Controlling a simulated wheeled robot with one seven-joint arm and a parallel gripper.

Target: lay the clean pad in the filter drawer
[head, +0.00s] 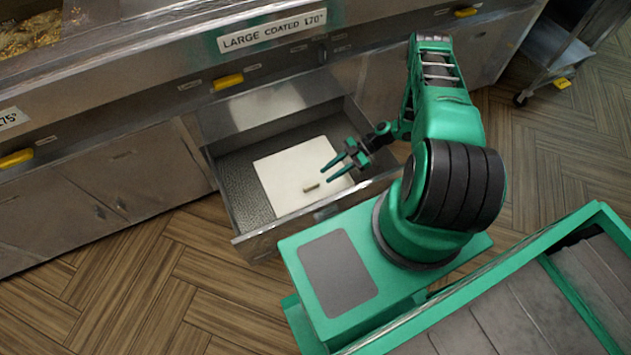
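The pad (285,176) is a pale, flat rectangle inside the open filter drawer (252,238). It appears to lie flat on the dark, textured drawer floor, which shows bare to its left and behind it. A small tan tab or block (311,187) is on the pad, towards its front right. My gripper (327,173) is over the right part of the pad, with its two green fingers spread and nothing between them. The fingertips are close to the tan piece but look apart from it. I cannot tell the exact height above the pad.
The metal range has yellow handles (228,81) and a sign reading "LARGE COATED 170°" (272,31). Closed cabinet doors (127,170) are left of the drawer. A metal cart (548,48) stands at the back right. The wooden floor (100,285) at the left is clear.

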